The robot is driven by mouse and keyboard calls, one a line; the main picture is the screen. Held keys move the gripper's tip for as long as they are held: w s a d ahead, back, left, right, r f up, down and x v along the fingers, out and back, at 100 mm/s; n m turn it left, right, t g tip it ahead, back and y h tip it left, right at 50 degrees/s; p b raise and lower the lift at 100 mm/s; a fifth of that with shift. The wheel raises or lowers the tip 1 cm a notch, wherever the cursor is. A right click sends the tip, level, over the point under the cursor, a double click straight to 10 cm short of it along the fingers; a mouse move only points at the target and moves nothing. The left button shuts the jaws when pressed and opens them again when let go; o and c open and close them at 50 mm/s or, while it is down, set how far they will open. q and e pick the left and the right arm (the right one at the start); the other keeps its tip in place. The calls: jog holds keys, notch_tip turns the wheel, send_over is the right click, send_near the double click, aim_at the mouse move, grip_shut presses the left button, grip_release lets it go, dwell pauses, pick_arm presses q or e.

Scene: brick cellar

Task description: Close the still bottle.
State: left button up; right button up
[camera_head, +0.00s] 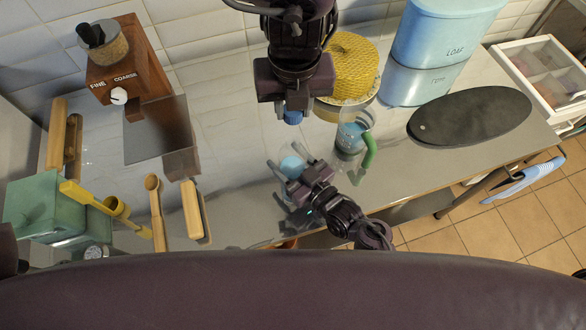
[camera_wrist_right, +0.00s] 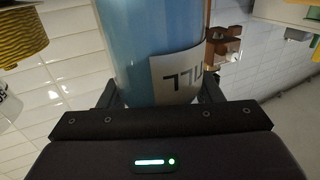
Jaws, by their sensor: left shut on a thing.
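My left gripper (camera_head: 293,114) comes down from the top centre of the head view. It is shut on a small blue cap (camera_head: 292,118), held above the counter. The still bottle (camera_head: 292,167) shows from above as a light blue round shape, below the cap in the picture. My right gripper (camera_head: 284,158) has one finger on each side of it. In the right wrist view the blue bottle (camera_wrist_right: 145,45), with a pale, upside-down label, stands between the fingers (camera_wrist_right: 158,92). Whether both fingers press on it is unclear. The bottle's mouth is not distinct.
A yellow woven thing (camera_head: 354,68), a clear vessel with a green handle (camera_head: 369,150), a blue loaf bin (camera_head: 425,78) and a dark oval board (camera_head: 470,116) are to the right. A wooden grinder (camera_head: 112,65) and wooden utensils (camera_head: 155,205) are left. The counter's front edge is close.

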jog(key=c, duration=0.9)
pick_arm(q)
send_over(293, 141)
jog(key=shift+s+f, duration=0.2)
jog(key=shift+f, duration=2.3)
pick_arm(e)
jog(key=shift+o, duration=0.2)
pick_arm(q)
jog(key=shift+f, duration=0.85)
jog(key=shift+f, duration=0.55)
